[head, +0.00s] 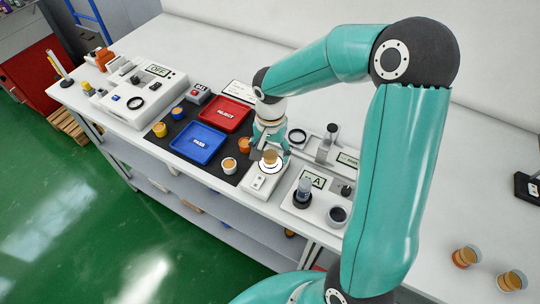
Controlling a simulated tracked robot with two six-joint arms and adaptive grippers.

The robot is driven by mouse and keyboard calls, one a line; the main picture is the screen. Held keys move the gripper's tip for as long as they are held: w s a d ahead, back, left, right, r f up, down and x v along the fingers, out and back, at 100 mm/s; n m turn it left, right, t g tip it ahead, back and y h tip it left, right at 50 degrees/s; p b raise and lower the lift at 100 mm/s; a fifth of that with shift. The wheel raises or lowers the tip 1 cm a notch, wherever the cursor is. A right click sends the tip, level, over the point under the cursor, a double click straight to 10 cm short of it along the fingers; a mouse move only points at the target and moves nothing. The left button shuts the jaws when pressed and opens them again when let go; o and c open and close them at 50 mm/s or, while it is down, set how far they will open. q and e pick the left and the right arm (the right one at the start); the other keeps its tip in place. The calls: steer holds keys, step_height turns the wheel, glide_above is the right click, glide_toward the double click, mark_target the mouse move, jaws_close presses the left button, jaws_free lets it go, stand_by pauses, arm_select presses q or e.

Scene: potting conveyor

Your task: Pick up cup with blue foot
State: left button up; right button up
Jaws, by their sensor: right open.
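A small cup with a blue foot (178,114) and tan contents stands on the dark mat, left of the blue tray. My right gripper (269,156) points down over a white scale-like device, well to the right of that cup. Its jaws are open, with a tan-filled cup (270,157) between or just behind the fingertips; whether they touch it I cannot tell. That cup's foot is hidden. My left gripper is not in view.
The blue tray (198,158) and red tray (244,109) lie on the mat. Other cups stand nearby: yellow-footed (160,130), pale-footed (229,166) and orange (244,146). Two cups (466,257) stand at far right. A grey machine (137,105) stands left.

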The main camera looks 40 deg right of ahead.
steer(key=shift+f, duration=0.55)
steer(key=c, duration=1.3)
steer(key=shift+r, duration=0.1)
